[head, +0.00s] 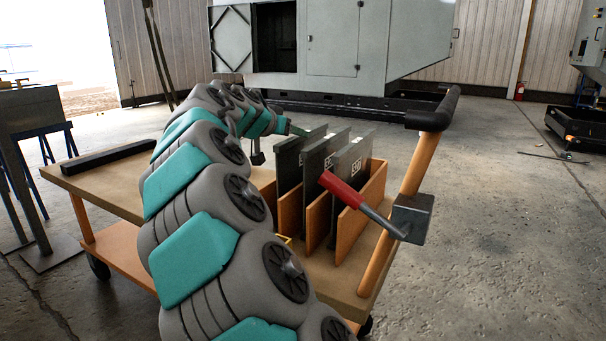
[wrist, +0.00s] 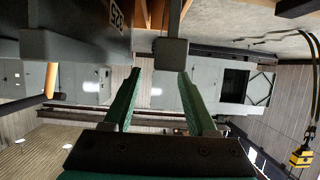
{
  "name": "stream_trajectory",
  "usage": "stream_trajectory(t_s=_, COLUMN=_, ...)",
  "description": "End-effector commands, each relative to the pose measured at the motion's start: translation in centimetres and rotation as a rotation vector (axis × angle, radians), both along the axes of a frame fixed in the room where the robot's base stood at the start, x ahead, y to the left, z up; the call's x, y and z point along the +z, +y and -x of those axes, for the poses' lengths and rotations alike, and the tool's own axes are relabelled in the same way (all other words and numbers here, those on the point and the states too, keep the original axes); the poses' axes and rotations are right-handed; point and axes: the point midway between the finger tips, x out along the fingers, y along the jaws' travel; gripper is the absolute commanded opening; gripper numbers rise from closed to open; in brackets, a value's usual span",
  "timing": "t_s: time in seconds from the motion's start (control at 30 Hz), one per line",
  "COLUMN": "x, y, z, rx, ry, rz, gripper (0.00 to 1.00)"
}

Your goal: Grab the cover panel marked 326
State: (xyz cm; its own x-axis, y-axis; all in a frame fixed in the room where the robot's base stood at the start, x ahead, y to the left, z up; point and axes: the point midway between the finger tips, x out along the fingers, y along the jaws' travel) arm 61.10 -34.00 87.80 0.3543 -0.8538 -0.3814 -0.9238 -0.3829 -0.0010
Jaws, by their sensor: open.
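Three grey cover panels stand upright side by side in a wooden rack on the cart: a left one (head: 288,160), a middle one (head: 313,155) and a right one (head: 354,157). Their white marks are too small to read in the head view. In the wrist view, a panel face (wrist: 85,22) at upper left bears an upside-down mark that looks like 325 or 326; its last digit is unclear. Another panel (wrist: 171,53) shows edge-on, beyond the fingertips. My gripper (wrist: 145,75) is open and empty. In the head view its green finger (head: 298,130) is by the left panel's top.
The wooden rack (head: 347,236) has dividers between the panels. A black bar (head: 108,158) lies on the left of the cart top (head: 110,190), which is otherwise mostly clear there.

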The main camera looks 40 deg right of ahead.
Motion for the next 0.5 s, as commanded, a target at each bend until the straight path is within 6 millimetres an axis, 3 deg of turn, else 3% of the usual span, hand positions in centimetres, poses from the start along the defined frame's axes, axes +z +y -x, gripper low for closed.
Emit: stream_trajectory(t_s=0.5, x=-2.6, y=-4.7, z=-2.0, rx=-0.001, ry=0.002, rz=-0.001, gripper=0.57)
